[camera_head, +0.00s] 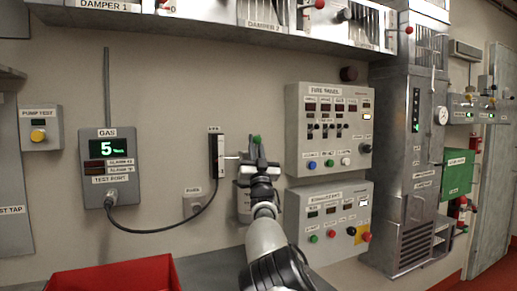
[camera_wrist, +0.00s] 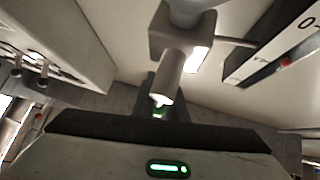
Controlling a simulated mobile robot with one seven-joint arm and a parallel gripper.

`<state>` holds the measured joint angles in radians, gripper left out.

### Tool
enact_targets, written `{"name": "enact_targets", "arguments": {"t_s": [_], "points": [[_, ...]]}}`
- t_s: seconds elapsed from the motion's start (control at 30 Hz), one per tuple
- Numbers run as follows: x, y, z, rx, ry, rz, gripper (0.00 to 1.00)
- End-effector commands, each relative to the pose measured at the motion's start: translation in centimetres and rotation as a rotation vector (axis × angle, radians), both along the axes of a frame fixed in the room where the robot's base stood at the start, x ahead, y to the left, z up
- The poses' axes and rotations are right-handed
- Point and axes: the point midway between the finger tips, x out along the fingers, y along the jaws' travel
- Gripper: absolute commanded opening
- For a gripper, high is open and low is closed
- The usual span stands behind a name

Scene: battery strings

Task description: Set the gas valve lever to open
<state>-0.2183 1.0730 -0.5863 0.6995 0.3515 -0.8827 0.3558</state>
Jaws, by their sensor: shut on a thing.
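A lever with a green tip (camera_head: 257,139) stands out from the wall left of the fume panel. My gripper (camera_head: 257,153) is around its end and shut on it. In the wrist view the lever is a pale grey rod (camera_wrist: 169,75) coming from a square block, and its tip glows green between the dark jaws. A thin pointer (camera_head: 231,158) runs from the block toward a black scale strip (camera_head: 215,156) with a small label on top. The scale shows a red mark in the wrist view (camera_wrist: 286,62). The lever's exact angle is hard to read behind my gripper.
The fume panel (camera_head: 330,128) and a lower button panel (camera_head: 330,222) stand close at right. A damper shelf (camera_head: 225,22) overhangs above. A red tray (camera_head: 112,278) lies below left.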

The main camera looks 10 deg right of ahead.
Motion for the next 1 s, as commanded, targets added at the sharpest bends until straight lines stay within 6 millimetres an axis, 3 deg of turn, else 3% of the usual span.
{"name": "enact_targets", "arguments": {"t_s": [0.03,0.8,0.83,0.9,1.0], "points": [[0.15,0.17,-0.76,-0.019,-0.002,0.002,0.00],[0.10,0.77,-0.62,-0.118,-0.027,-0.001,0.00],[0.10,0.77,-0.62,-0.119,-0.027,-0.001,0.16],[0.11,0.74,-0.61,-0.117,-0.027,-0.001,0.27],[0.06,0.69,-0.45,-0.115,-0.029,-0.001,0.27]]}}
